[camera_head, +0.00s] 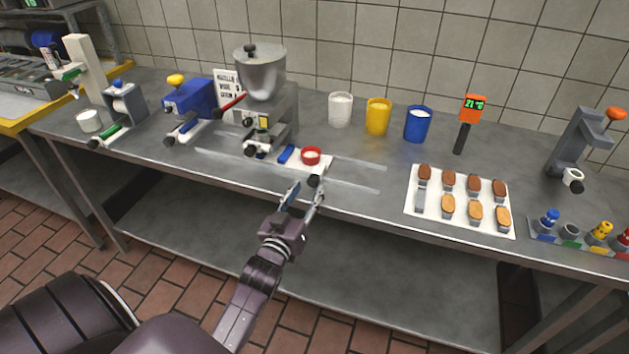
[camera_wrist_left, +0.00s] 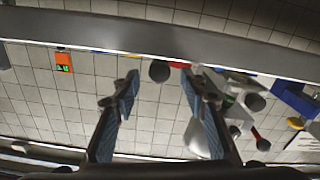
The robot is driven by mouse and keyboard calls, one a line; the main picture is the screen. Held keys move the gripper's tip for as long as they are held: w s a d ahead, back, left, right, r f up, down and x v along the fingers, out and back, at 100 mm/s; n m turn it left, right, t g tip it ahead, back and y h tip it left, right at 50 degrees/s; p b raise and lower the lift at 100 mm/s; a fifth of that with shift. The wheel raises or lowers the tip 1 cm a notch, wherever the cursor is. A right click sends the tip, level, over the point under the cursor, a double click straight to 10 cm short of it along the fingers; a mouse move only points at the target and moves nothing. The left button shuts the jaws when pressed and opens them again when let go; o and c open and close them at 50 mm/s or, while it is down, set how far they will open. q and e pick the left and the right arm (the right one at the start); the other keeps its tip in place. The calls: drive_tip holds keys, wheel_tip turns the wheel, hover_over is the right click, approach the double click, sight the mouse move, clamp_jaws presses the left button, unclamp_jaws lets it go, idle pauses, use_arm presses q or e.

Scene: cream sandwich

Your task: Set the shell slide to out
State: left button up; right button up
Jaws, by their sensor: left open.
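The shell slide (camera_head: 322,165) is a white plate between pale rails on the steel table, in front of the hopper machine. A red-rimmed cup (camera_head: 311,156) sits on it, and a black knob (camera_head: 315,181) is at its front end. My left gripper (camera_head: 304,191) is open and empty at the table's front edge, close to the knob. In the left wrist view a dark round knob (camera_wrist_left: 159,71) shows between the spread fingers (camera_wrist_left: 160,86). I cannot tell whether a finger touches it. My right gripper is not in view.
The hopper machine (camera_head: 262,78) stands behind the slide, with a blue press (camera_head: 195,100) to its left. White, yellow and blue cups (camera_head: 378,117) stand at the back. A white tray (camera_head: 436,226) with several shells lies to the right. The table between slide and tray is clear.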

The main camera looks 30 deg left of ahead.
sight(312, 184)
use_arm(q)
drive_tip(key=x, duration=0.4)
drive_tip(key=shift+w, duration=0.2)
drive_tip(key=shift+c, duration=0.4)
clamp_jaws()
drive_tip(key=shift+f, duration=0.1)
